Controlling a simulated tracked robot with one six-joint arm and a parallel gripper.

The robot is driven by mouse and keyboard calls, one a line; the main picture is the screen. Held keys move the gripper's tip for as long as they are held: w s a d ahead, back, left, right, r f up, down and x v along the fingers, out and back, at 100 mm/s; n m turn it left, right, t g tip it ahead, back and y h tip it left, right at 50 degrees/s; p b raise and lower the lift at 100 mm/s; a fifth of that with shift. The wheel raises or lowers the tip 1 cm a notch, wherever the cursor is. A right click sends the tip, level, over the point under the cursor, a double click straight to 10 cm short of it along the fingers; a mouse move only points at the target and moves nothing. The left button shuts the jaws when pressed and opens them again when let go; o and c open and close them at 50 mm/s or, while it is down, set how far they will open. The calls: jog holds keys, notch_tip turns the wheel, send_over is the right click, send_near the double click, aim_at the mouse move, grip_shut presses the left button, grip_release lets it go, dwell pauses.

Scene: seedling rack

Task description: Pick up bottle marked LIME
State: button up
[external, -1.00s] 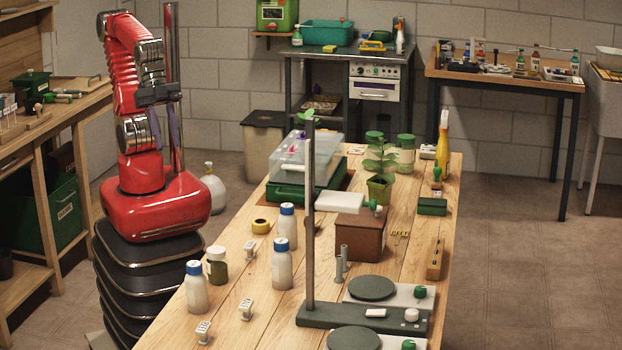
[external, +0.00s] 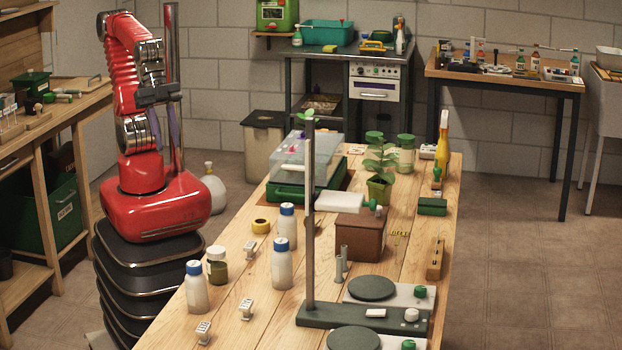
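Three white bottles with blue caps stand upright on the wooden bench: one at the front left (external: 196,293), one in the middle (external: 282,270) and one farther back (external: 287,232). Small white tags stand near them: a back tag (external: 250,246), a middle tag (external: 246,308) and a front tag (external: 203,332). I cannot read their marks, so I cannot tell which bottle is marked LIME. My gripper (external: 165,128) hangs high beside my folded arm, left of the bench and well away from the bottles. Its two fingers look apart, with nothing between them.
A dark jar with a pale lid (external: 217,266) stands beside the front left bottle. A yellow tape roll (external: 261,226) lies behind. A tall stand (external: 310,220) and a brown box (external: 361,238) are right of the bottles. The bench (external: 225,325) is bare around the tags.

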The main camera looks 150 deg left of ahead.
jog(key=shift+o, duration=0.5)
jog(key=o, duration=0.7)
jog(key=shift+w, duration=0.15)
jog(key=w+a+f+n+t, duration=0.1)
jog(key=w+a+f+t, duration=0.15)
jog(key=w, duration=0.85)
jog(key=w+a+f+t, duration=0.2)
jog(key=w+f, duration=0.2)
jog(key=w, duration=0.7)
jog(key=w+a+f+t, duration=0.1)
jog(key=w+a+f, duration=0.1)
jog(key=w+f, duration=0.1)
jog(key=w+a+f+t+y, duration=0.1)
jog(key=w+a+f, duration=0.1)
jog(key=w+f, duration=0.2)
jog(key=w+a+f+n+t+y, duration=0.1)
jog(key=w+f, duration=0.2)
jog(key=f, duration=0.1)
jog(key=shift+w+a, duration=0.4)
jog(key=shift+w, duration=0.15)
